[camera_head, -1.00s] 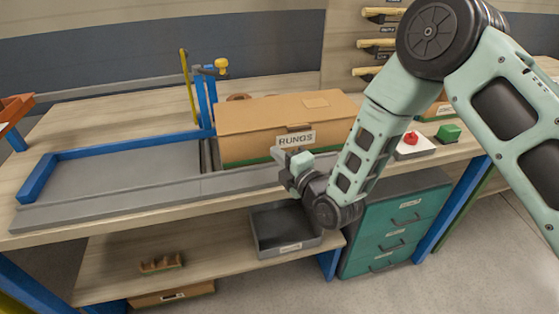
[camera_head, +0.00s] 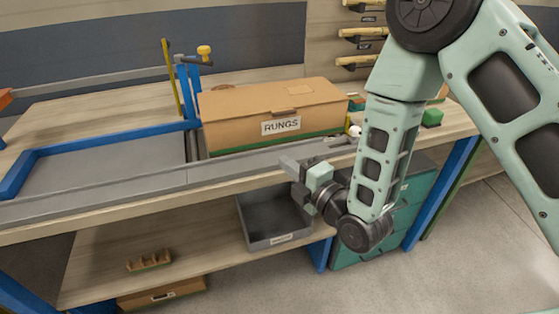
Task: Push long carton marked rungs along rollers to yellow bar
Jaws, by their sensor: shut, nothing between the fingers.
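The long carton (camera_head: 235,124) is brown cardboard with a white label reading RUNGS on its front. It lies lengthwise on the bench, with a green strip along its lower front edge. The yellow bar (camera_head: 172,78) stands nearly upright beside a blue post, left of the carton's left end. A small gap shows between them in the picture; the rollers under the carton are hidden. My gripper (camera_head: 287,163) is shut and empty.
The grey rail (camera_head: 130,188) runs along the bench front. A blue frame (camera_head: 100,142) borders a grey surface at left. A green button (camera_head: 432,117) is at right. A grey bin (camera_head: 270,238) sits on the lower shelf beneath my gripper.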

